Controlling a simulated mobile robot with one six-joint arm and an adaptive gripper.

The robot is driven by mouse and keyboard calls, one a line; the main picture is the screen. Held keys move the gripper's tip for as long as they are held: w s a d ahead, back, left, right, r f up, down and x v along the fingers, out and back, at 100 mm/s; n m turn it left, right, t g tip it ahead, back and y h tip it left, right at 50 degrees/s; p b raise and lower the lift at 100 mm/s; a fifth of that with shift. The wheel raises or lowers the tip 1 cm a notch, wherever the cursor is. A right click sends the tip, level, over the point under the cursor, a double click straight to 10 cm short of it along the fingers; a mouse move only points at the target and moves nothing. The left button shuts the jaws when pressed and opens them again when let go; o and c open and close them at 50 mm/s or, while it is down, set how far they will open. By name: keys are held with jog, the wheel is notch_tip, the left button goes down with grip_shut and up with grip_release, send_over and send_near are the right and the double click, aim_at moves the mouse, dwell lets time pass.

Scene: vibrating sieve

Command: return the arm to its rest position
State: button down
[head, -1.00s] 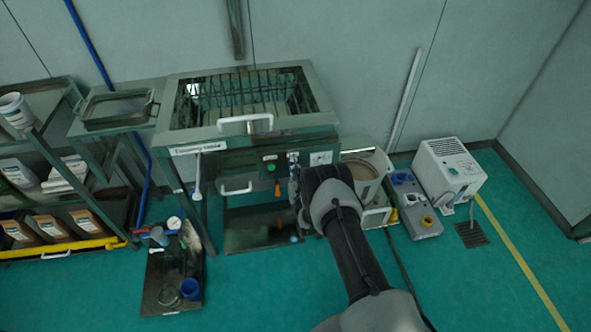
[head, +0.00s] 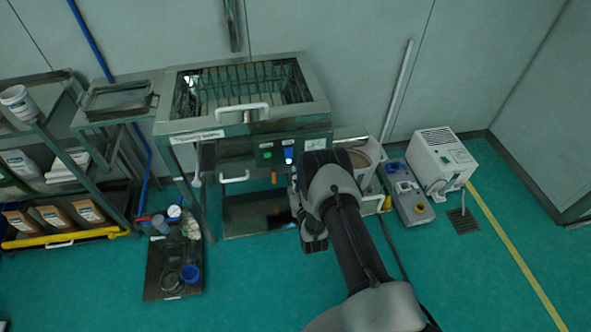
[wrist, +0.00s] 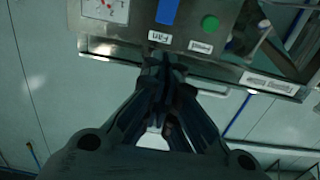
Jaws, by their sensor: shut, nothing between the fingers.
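My gripper (wrist: 165,68) is shut and empty in the wrist view, its fingers together in front of the machine's control panel. The panel shows upside down there, with a blue switch (wrist: 167,10) by the label "Fan", a green button (wrist: 210,23) and a dial gauge (wrist: 105,9). The fingers appear apart from the switch and button. In the head view my arm reaches up to the front right of the sieve machine (head: 217,138). The blue switch (head: 289,155) and green button (head: 267,155) are both uncovered there. The fingertips are hard to make out in the head view.
A grey and blue unit (head: 408,193) and a white box (head: 440,160) stand on the floor right of the machine. A dark tray (head: 165,280) with containers lies left. A shelf (head: 125,212) stands far left.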

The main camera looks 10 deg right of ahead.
jog(key=shift+s, duration=0.1)
dwell(0.4)
jog(key=w+r+g, duration=0.2)
jog(key=w+r, duration=0.1)
jog(key=r, duration=0.5)
jog(key=w+r+g, duration=0.1)
jog(key=w+r, duration=0.3)
jog(key=r, duration=0.3)
jog(key=s+r+g, duration=0.2)
jog(key=s+r, duration=0.2)
jog(key=r, duration=0.4)
jog(key=s+r+g, duration=0.1)
jog(key=s+r, duration=0.3)
jog(key=r, duration=0.4)
jog(key=s+r+g, duration=0.2)
jog(key=s+r, duration=0.2)
jog(key=s, duration=0.4)
jog(key=s+r+g, duration=0.1)
jog(key=s+r, duration=0.3)
jog(key=s, duration=0.4)
jog(key=s+g, duration=0.4)
jog(key=s, duration=1.9)
jog(key=shift+s+d, duration=0.15)
jog(key=shift+s, duration=0.05)
